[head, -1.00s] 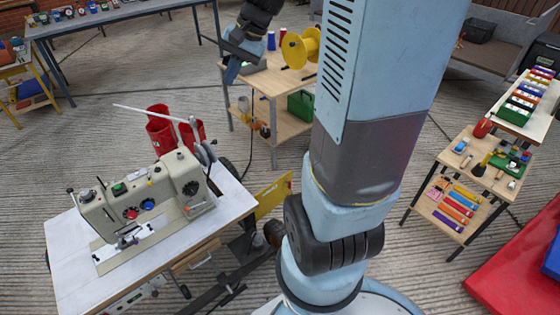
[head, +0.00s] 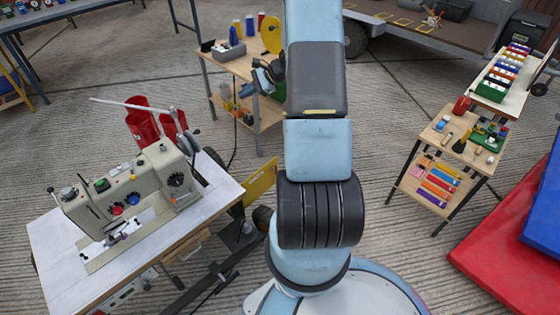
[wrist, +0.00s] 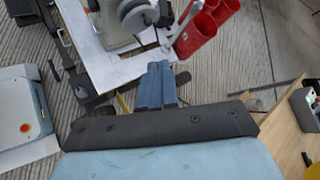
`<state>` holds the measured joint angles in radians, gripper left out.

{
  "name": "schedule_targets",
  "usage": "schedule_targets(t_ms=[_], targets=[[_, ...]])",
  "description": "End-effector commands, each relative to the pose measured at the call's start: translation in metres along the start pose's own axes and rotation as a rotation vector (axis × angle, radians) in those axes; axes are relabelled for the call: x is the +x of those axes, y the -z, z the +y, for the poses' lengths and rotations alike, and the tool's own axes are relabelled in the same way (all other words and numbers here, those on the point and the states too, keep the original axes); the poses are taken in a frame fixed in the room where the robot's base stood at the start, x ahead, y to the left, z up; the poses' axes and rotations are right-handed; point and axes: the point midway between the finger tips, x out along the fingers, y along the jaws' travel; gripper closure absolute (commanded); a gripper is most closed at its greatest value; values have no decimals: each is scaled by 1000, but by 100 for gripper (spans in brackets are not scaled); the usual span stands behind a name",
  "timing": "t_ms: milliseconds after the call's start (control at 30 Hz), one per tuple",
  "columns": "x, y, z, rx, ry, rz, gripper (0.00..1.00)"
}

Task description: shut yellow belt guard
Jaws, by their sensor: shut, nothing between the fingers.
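The yellow belt guard (head: 261,183) is a flat panel standing out from the right side of the sewing machine table, tilted up to the right. In the wrist view only a small yellow strip (wrist: 123,104) shows, left of my fingers and partly hidden by my wrist. My gripper (head: 263,80) is in front of the wooden cart, above and apart from the guard in the head view. Its blue fingers are together and empty in the wrist view (wrist: 157,86). The sewing machine (head: 136,188) stands on the white table (head: 60,262).
Red bins (head: 142,124) stand behind the sewing table. The wooden cart (head: 234,64) with spools and a grey box is behind my gripper. A dark wheel and bars sit beneath the guard. A shelf stand (head: 424,184) and red mat (head: 500,265) are at the right.

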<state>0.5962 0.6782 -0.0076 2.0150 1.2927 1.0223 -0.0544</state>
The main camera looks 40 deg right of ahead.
Motion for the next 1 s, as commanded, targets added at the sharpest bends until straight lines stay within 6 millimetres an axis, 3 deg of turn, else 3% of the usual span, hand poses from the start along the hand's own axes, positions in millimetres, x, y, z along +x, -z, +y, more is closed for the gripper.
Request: schedule_targets(t_ms=[100, 267, 467, 800, 1000], targets=[[8, 51, 10, 117, 67, -2, 100], [18, 116, 29, 264, 161, -1, 100], [29, 196, 64, 447, 283, 11, 100], [49, 322, 157, 753, 493, 53, 100], [60, 373, 213, 893, 594, 84, 100]])
